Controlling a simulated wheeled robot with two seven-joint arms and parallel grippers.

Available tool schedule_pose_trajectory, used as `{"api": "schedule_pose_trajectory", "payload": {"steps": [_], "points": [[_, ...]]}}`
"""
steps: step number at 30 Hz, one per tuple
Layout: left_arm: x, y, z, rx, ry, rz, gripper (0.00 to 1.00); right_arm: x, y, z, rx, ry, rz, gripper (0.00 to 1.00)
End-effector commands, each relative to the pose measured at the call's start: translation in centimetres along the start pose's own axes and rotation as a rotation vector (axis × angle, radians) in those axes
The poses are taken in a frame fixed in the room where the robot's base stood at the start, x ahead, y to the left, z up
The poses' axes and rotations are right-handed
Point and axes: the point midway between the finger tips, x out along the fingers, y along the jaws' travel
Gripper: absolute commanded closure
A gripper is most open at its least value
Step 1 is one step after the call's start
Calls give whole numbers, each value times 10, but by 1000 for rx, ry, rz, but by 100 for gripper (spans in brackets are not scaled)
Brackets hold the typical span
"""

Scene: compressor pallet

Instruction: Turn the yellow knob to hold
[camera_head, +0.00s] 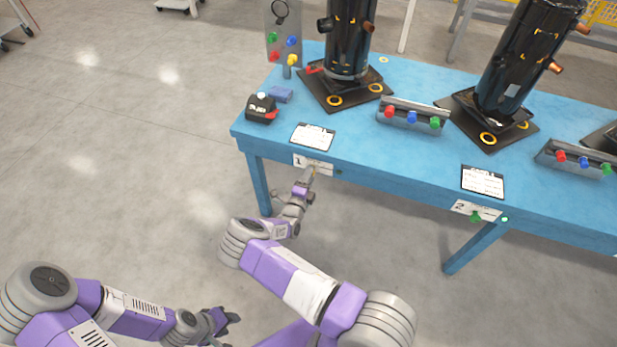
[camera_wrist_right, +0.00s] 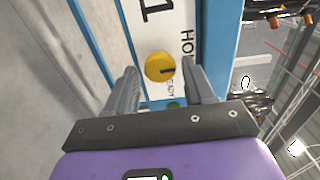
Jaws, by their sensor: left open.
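The yellow knob (camera_wrist_right: 159,67) sits on a white label plate (camera_wrist_right: 160,22) on the table's front edge, marked "1". Its dark pointer mark points right in the right wrist view, near the partly hidden lettering "HO" and "READY". My right gripper (camera_wrist_right: 160,72) is open, one finger on each side of the knob. Contact between fingers and knob cannot be told. In the head view my right gripper (camera_head: 313,172) is at the plate and largely covers the knob. My left gripper (camera_head: 225,319) is open and empty, low over the floor, away from the table.
The blue table (camera_head: 380,158) carries black compressors (camera_head: 350,40), button boxes (camera_head: 412,113), paper sheets (camera_head: 312,136) and a small black-and-red item (camera_head: 262,108). A second plate (camera_head: 462,207) with a green knob (camera_head: 476,217) is further right. The floor at left is clear.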

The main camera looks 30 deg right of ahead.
Motion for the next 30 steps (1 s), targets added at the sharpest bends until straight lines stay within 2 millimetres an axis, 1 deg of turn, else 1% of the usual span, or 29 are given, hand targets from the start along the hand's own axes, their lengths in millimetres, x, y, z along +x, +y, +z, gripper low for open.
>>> {"api": "schedule_pose_trajectory", "payload": {"steps": [1,2,11,14,21,24,27,30], "points": [[0,0,0,0,0,0,57,0,0,0,1,0,0,39],[0,0,0,0,0,0,57,0,0,0,1,0,0,37],[-1,0,0,0,0,0,57,-2,-1,1,2,-2,-1,37],[-5,2,0,0,0,0,57,-12,-2,2,1,-4,0,37],[-18,7,1,0,0,0,57,-53,-2,1,-1,-4,1,37],[-21,8,1,0,0,0,57,-66,-2,1,0,-2,0,37],[-22,8,1,0,0,0,57,-73,-1,1,1,-2,0,37],[-22,8,1,0,0,0,57,-76,-1,0,1,-1,-1,37]]}}
